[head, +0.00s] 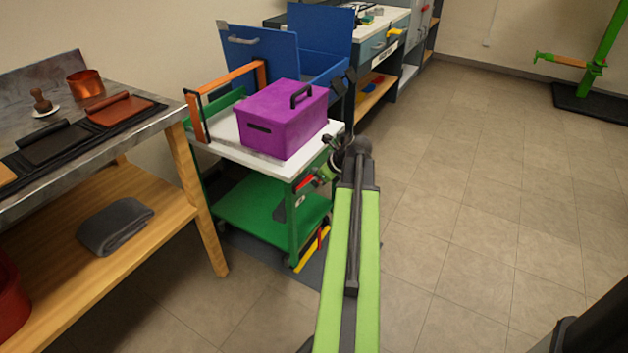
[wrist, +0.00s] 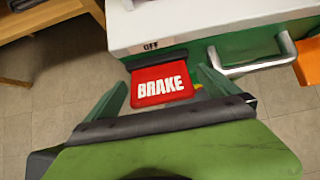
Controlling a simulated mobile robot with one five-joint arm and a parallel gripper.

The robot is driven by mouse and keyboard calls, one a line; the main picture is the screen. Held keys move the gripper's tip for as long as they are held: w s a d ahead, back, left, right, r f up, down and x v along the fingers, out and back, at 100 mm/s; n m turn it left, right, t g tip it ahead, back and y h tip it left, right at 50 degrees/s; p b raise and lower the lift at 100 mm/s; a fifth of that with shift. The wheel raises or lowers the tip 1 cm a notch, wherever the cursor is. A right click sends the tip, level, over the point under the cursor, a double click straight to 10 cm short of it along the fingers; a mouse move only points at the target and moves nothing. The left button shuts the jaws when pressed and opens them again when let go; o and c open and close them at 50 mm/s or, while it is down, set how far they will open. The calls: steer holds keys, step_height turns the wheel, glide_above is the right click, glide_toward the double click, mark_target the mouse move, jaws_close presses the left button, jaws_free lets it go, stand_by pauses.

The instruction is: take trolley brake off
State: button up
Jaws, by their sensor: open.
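The trolley (head: 228,150) has a white top and a green frame and lower shelf. Its red brake paddle (wrist: 161,84), lettered BRAKE, hangs from a dark bar on the trolley's side in the wrist view. An OFF label (wrist: 150,46) is on the white edge above it. In the head view the red brake paddle (head: 302,183) shows small beside my gripper (head: 321,172). In the wrist view my gripper (wrist: 163,88) is open, with one green finger at each side of the paddle. I cannot tell whether either finger touches it.
A purple lidded box (head: 278,125) stands on the trolley top. A metal handle (wrist: 250,65) sticks out right of the brake.

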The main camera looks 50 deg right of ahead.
steer(key=p+v, duration=1.3)
steer(key=v, duration=0.4)
steer(key=shift+s, duration=0.25)
